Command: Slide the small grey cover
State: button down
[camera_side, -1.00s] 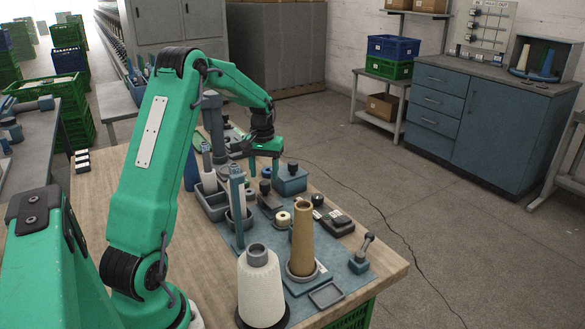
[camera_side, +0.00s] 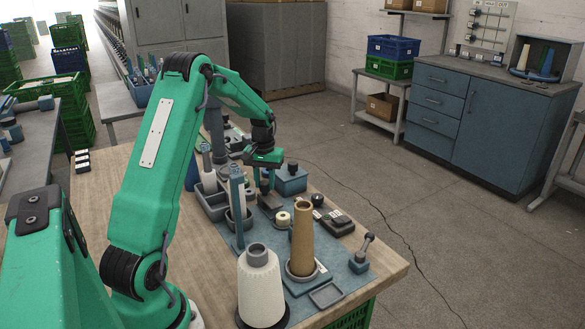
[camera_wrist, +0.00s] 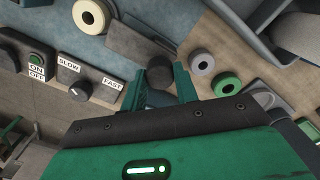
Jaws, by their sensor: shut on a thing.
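The small grey cover (camera_side: 269,204) is a dark grey slab with a round dark knob, on the blue plate in the middle of the bench. In the wrist view the cover (camera_wrist: 135,42) runs up and left from its knob (camera_wrist: 159,72). My gripper (camera_side: 263,181) points down over the knob end of the cover. In the wrist view the two green fingers of my gripper (camera_wrist: 160,84) stand on either side of the knob, shut on it. The contact is partly hidden in the side view.
A blue box with a dark knob (camera_side: 291,180) stands close behind. A control box with a dial (camera_wrist: 75,83) lies left in the wrist view.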

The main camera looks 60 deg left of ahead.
aim_at(274, 203)
jog(key=shift+d, duration=2.8)
jog(key=c, duration=1.1)
grip_release()
jog(key=shift+o, duration=0.2)
jog(key=shift+a+r, duration=0.1)
jog(key=shift+r, duration=0.5)
notch_tip(274, 203, up, 7)
jog(key=shift+f, duration=0.15)
